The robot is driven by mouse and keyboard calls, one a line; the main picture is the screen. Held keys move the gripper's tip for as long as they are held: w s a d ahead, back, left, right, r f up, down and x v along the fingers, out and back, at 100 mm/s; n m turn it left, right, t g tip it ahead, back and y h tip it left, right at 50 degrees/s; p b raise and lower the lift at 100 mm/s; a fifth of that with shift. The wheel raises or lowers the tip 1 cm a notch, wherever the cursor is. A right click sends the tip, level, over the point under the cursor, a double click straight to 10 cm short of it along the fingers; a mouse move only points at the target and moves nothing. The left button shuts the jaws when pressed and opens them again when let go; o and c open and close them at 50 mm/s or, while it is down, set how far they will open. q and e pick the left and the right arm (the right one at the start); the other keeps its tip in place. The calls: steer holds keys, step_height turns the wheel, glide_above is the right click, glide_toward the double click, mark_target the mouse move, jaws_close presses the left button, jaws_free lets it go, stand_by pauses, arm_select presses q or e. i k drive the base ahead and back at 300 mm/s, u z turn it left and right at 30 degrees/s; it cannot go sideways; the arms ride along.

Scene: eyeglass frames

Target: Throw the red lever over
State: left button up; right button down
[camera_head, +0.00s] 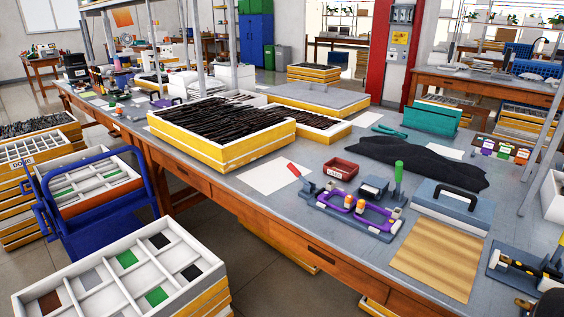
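The red lever (294,170) is a short red handle at the left end of a grey-blue fixture (325,207) on the workbench. It leans up and to the left, away from the fixture, over a sheet of white paper. A purple eyeglass frame (347,222) lies in the fixture, with small orange and white parts on it. A green upright handle (399,171) stands at the fixture's right side. Neither of my grippers shows in this view, and nothing touches the red lever.
A red bin (341,170) sits just behind the fixture. A yellow tray of dark pieces (222,129) stands to the left. A striped wooden board (436,258) and a plate with a black handle (452,205) lie right.

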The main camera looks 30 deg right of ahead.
mark_target(294, 169)
steer(key=z, duration=0.75)
steer(key=i, duration=0.9)
steer(key=z, duration=1.1)
